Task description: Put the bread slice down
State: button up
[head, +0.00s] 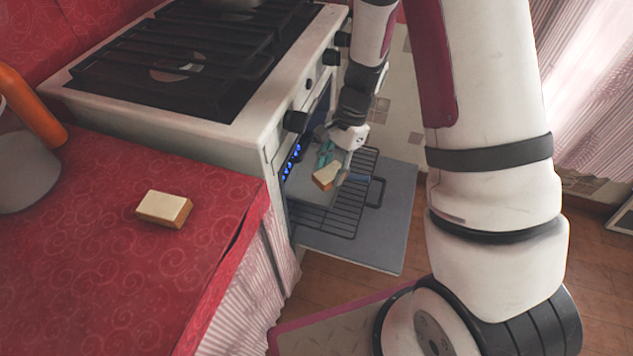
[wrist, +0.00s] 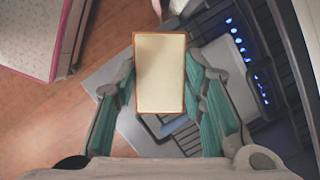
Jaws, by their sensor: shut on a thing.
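My gripper (wrist: 160,98) is shut on a bread slice (wrist: 160,72), with one teal-padded finger on each side of it. In the head view the held bread slice (head: 325,177) is in front of the open oven, over the wire rack (head: 341,222) and the lowered oven door (head: 392,225). How far above the rack it is, I cannot tell. A second bread slice (head: 164,208) lies on the red counter at the left.
The stove (head: 175,135) with black grates stands behind the counter. A grey pot (head: 25,170) and an orange cylinder (head: 32,105) are at the far left. Blue lights (head: 290,162) show at the oven opening. The red counter (head: 110,290) is clear in front of the bread.

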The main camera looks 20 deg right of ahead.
jog(key=d+f+m+t+b, duration=0.1)
jog(key=d+f+m+b, duration=0.1)
jog(key=f, duration=0.3)
jog(key=s+d+f+m+t+b, duration=0.1)
jog(key=d+f+m+b, duration=0.1)
jog(key=f+m+b, duration=0.3)
jog(key=d+f+m+t+b, duration=0.1)
jog(key=d+f+m+b, duration=0.1)
jog(key=f+m+b, duration=0.1)
jog(key=shift+s+d+f+m+b, duration=0.15)
jog(key=shift+d+f+m, duration=0.1)
jog(key=shift+f, duration=0.2)
jog(key=shift+s+d+f+m+b, duration=0.15)
jog(key=shift+f+m, duration=0.1)
jog(key=shift+f, duration=0.2)
jog(key=shift+w+f, duration=0.15)
jog(key=shift+w, duration=0.05)
send_over(311, 186)
jog(key=d, duration=0.1)
jog(key=shift+s+f+p, duration=0.35)
jog(key=shift+f+p, duration=0.05)
jog(key=shift+f, duration=0.3)
jog(key=shift+f+b, duration=1.1)
jog(key=shift+f, duration=0.65)
jog(key=shift+f, duration=0.1)
jog(key=o, duration=1)
